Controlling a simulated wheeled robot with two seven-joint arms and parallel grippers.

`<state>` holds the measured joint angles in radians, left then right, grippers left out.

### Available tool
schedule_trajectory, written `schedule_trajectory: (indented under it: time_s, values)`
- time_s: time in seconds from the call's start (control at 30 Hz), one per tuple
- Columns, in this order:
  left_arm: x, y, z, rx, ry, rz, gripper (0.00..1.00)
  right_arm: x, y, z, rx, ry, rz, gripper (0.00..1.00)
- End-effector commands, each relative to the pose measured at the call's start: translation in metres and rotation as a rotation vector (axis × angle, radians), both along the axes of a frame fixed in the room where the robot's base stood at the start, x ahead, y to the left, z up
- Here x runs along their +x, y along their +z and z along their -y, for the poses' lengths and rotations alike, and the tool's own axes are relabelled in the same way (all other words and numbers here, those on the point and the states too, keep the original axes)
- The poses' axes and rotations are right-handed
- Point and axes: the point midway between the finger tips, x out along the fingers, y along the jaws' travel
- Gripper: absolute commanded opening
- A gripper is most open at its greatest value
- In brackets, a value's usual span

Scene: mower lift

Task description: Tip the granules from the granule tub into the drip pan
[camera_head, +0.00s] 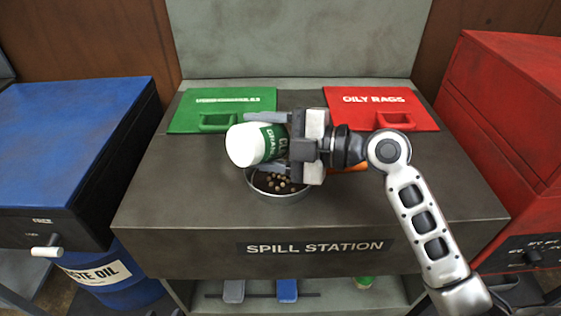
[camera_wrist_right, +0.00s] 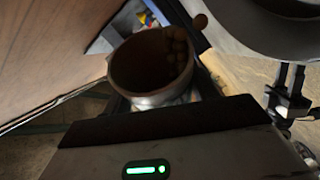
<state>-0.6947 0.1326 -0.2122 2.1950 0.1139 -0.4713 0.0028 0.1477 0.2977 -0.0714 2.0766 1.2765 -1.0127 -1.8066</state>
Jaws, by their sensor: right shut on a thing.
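The granule tub (camera_head: 246,146), white with a green label, is held tipped on its side by my right gripper (camera_head: 278,145), which is shut on it. The tub is above the drip pan (camera_head: 280,197), a round metal pan with a dark inside on the station top. Several pale granules (camera_head: 274,182) lie in the pan. My left gripper is not in view.
A green board (camera_head: 222,103) and a red "OILY RAGS" board (camera_head: 378,105) lie at the back of the spill station (camera_head: 180,215). An orange thing (camera_head: 350,168) is partly hidden behind my gripper. Blue (camera_head: 70,140) and red (camera_head: 510,100) cabinets flank the station.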

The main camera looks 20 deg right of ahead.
Motion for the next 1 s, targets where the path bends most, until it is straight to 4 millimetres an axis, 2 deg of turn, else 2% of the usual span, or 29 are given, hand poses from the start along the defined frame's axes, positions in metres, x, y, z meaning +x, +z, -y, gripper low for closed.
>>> schedule_trajectory:
  time_s: [1.0]
  values:
    - [-0.0008, -0.0052, 0.0004, 0.001, -0.002, 0.009, 0.36, 0.0019, 0.0018, 0.0032, 0.060, -0.001, -0.033, 0.34]
